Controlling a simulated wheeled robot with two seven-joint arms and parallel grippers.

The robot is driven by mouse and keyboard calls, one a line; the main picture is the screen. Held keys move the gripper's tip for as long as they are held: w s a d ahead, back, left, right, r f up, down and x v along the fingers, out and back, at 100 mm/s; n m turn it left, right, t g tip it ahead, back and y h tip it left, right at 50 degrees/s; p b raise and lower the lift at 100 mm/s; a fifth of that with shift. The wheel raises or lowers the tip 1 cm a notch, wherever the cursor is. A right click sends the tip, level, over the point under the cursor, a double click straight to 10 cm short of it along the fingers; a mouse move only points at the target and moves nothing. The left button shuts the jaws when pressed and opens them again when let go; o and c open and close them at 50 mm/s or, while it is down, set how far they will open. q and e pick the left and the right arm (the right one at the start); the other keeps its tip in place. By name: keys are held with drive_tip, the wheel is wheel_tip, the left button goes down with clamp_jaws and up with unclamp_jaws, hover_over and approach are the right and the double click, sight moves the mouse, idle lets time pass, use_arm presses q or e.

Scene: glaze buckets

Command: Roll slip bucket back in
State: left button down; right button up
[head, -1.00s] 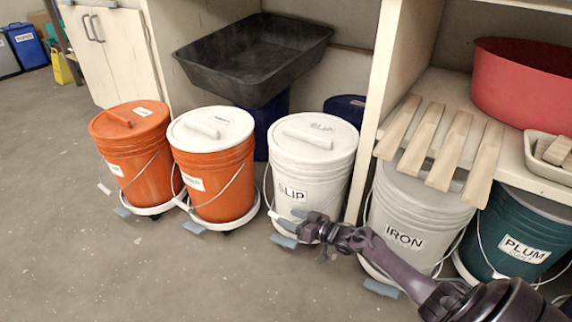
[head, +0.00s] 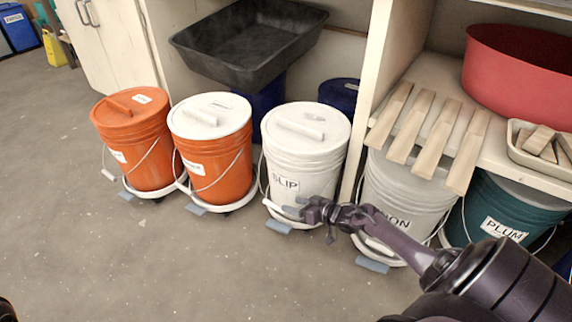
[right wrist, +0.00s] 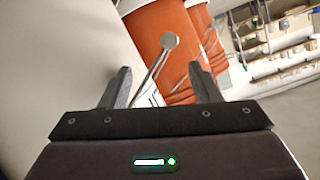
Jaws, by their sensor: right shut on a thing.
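The slip bucket (head: 302,150) is white with a white lid and a "SLIP" label, upright on a round white wheeled dolly (head: 283,218). It stands in the row of buckets, left of the shelf post. My right gripper (head: 306,209) is low at its front right, shut on its handle. In the right wrist view, the fingers (right wrist: 163,88) stand apart, with the thin bail wire (right wrist: 152,70) running up between them; the gripped part is mostly hidden. The bucket's pale wall (right wrist: 80,55) fills the left of that view.
An orange bucket with a white lid (head: 220,165) and an all-orange one (head: 135,150) stand left. The iron bucket (head: 400,190), partly behind my arm, and plum bucket (head: 505,215) stand right. A black tub (head: 250,50) overhangs behind. Open floor (head: 150,265) lies in front.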

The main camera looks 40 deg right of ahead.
drive_tip(key=r, duration=0.2)
drive_tip(key=shift+w+d+r+t, duration=0.3)
drive_tip(key=shift+w+d+r, duration=0.05)
drive_tip(key=shift+d, duration=0.05)
drive_tip(key=s+d+p, duration=0.2)
drive_tip(key=s+p, duration=0.1)
drive_tip(key=s, duration=0.5)
drive_tip(key=shift+f+p, duration=0.35)
drive_tip(key=shift+f, duration=0.1)
